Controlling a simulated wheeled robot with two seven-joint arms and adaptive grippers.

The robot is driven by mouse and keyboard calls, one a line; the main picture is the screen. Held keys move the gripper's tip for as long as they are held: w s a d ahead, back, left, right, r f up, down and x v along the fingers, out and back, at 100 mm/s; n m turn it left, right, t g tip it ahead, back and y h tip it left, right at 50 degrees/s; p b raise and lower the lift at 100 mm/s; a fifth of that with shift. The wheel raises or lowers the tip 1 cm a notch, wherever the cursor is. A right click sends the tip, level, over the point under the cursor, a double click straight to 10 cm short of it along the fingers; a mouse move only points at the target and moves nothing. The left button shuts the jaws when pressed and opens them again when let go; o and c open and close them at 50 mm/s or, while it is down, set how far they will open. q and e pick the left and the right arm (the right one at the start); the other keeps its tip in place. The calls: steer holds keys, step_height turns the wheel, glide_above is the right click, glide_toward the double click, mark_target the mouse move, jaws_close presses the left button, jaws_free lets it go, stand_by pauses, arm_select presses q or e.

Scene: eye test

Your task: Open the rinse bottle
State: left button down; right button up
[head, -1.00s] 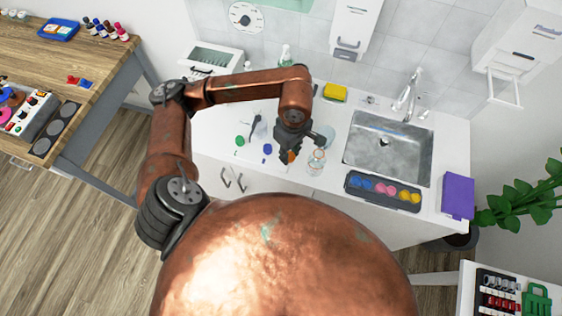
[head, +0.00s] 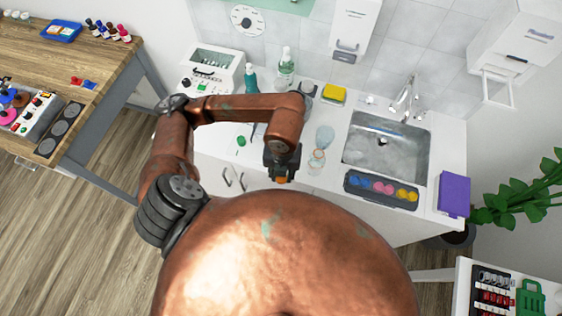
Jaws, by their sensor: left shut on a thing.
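My left gripper (head: 282,172) is over the front edge of the white counter, seen from above. It is shut on a small orange thing that looks like a cap (head: 281,180), of which only the lower end shows. A small clear bottle (head: 317,161) stands upright on the counter just right of the gripper, apart from it. I cannot tell for certain whether it is the rinse bottle, or whether its top is open. A teal bottle (head: 251,78) and a clear pump bottle (head: 286,66) stand at the back, behind my left arm. My right gripper is not in view.
A metal sink (head: 366,165) with a tap (head: 405,97) is on the right. A dark tray (head: 352,191) of coloured pieces lies before it, with a purple block (head: 454,194) beside. A yellow sponge (head: 333,95) and a green cap (head: 241,141) lie on the counter.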

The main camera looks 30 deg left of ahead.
arm_select(q)
steer(key=n, duration=0.2)
steer(key=s+n, duration=0.1)
steer(key=n, duration=0.1)
steer(key=s+n, duration=0.1)
steer(key=n, duration=0.1)
steer(key=shift+d+r+n+p, duration=0.15)
steer(key=shift+r+n+p, duration=0.15)
steer(key=w+a+f+n, duration=0.1)
steer(key=w+a+f, duration=0.1)
steer(key=w+f, duration=0.1)
steer(key=w+a+f+n, duration=0.1)
steer(key=w+f+n, duration=0.1)
steer(key=w, duration=0.2)
steer(key=w+a+f+n, duration=0.1)
steer(key=w+a+f, duration=0.1)
steer(key=w+f, duration=0.1)
steer(key=shift+w+a+f+n, duration=0.25)
steer(key=shift+a+f+n, duration=0.05)
steer(key=shift+f, duration=0.05)
steer(key=shift+w+a+f, duration=0.15)
steer(key=shift+w+f, duration=0.15)
steer(key=shift+f, duration=0.1)
step_height(320, 180, down, 3)
steer(key=shift+w+f+p, duration=0.1)
steer(key=shift+p, duration=0.4)
